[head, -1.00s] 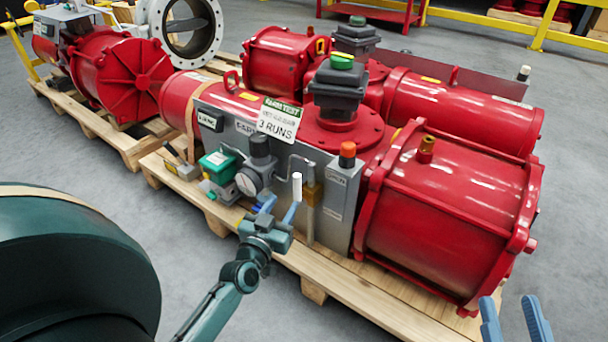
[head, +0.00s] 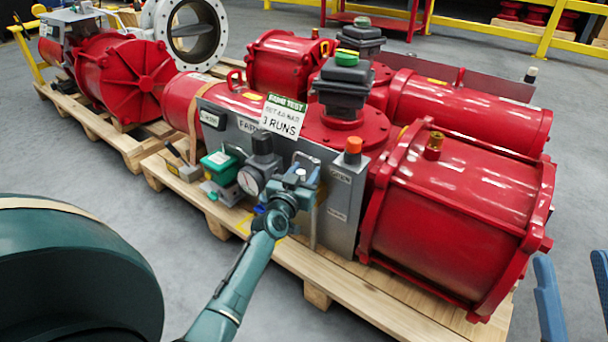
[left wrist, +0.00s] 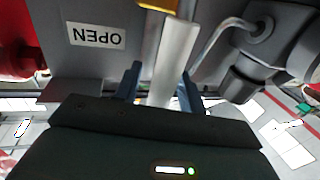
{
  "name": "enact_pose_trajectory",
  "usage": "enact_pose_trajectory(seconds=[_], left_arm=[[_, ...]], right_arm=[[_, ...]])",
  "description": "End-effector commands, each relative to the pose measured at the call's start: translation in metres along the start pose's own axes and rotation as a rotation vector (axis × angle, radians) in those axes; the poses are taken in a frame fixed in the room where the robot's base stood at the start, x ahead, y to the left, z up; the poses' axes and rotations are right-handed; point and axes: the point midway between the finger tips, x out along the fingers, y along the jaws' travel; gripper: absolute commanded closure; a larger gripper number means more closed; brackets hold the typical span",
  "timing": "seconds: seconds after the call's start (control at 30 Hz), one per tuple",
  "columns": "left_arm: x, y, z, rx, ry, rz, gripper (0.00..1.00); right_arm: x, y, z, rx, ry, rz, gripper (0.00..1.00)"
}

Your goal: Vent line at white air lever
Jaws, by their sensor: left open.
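The white air lever (left wrist: 173,62) shows in the left wrist view, rising between the two dark blue fingers of my left gripper (left wrist: 160,82). The fingers are apart, one on each side of it, with a gap visible on the left; contact on the right is unclear. In the head view, my left gripper (head: 298,178) is in front of the grey control panel (head: 340,205) and hides most of the lever. My right gripper (head: 574,285) shows only as two blue fingers, spread apart and empty, at the lower right edge.
An OPEN label (left wrist: 96,36) is on the panel. A round gauge (head: 250,181), a green box (head: 219,164) and an orange-capped fitting (head: 353,146) are close by. Red actuator cylinders (head: 455,215) stand on a wooden pallet (head: 370,295). Grey floor in front is free.

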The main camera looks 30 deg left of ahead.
Motion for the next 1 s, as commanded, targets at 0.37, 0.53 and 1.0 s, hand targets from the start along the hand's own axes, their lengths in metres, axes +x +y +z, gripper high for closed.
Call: enact_pose_trajectory(seconds=[0.37,0.53,1.0], left_arm=[[-0.0005,0.0001,0.0001,0.000,0.000,0.000,0.84],[-0.0006,0.0000,0.0002,0.000,0.000,0.000,0.98],[-0.0048,0.0002,0.0000,0.010,0.001,0.000,1.00]], right_arm=[[0.0001,-0.0001,-0.0001,0.001,0.000,0.000,0.64],[0.0001,-0.0001,0.0000,0.001,0.000,0.000,0.64],[0.0010,0.0003,-0.0010,0.003,-0.003,0.000,0.64]])
